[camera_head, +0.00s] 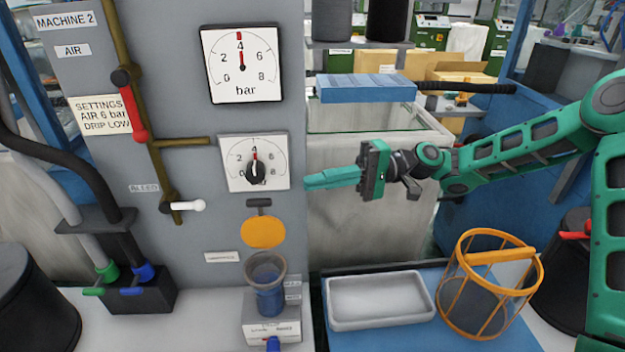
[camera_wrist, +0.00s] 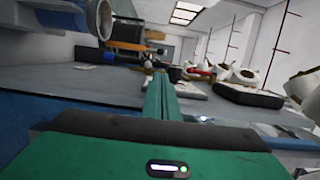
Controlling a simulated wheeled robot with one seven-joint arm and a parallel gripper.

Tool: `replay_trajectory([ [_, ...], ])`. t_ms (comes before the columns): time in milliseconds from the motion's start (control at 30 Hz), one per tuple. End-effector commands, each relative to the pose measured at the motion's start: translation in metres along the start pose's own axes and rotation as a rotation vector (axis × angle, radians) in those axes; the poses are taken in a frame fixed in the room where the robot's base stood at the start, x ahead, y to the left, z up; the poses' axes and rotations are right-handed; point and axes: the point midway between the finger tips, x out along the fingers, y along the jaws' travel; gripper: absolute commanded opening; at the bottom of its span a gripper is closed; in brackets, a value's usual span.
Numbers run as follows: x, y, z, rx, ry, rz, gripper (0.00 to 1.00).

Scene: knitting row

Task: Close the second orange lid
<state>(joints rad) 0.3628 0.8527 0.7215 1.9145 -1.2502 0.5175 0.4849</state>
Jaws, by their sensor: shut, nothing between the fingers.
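An orange round lid (camera_head: 262,232) hangs raised from a dark bracket on the grey machine panel (camera_head: 200,110), above an open grey-rimmed cup (camera_head: 266,275) with blue inside. The lid stands upright, face outward, apart from the cup. It is the only orange lid I can make out in the head view. My gripper (camera_head: 310,182) is shut and empty, its green fingers pointing left at the panel's right edge. It is above and right of the lid, beside the lower gauge. In the wrist view, the shut fingers (camera_wrist: 160,78) point toward the grey panel surface.
The lower gauge (camera_head: 254,162) with a black knob is close left of my fingertips. A blue block (camera_head: 366,88) on a bar is above my gripper. Below are an empty white tray (camera_head: 380,299) and an orange wire basket (camera_head: 490,284). A red-handled lever (camera_head: 132,110) is farther left.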

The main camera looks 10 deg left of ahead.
Motion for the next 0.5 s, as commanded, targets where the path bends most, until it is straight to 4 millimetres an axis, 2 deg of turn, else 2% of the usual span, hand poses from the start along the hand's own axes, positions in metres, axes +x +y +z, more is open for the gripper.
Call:
replay_trajectory([
  [33,0.015,0.000,0.001,0.001,-0.011,0.001,0.00],
  [200,0.051,0.001,0.002,0.001,-0.020,0.000,0.00],
  [400,0.081,0.000,0.002,0.001,-0.023,0.000,0.00],
  [500,0.090,0.000,0.002,0.000,-0.023,0.000,0.00],
])
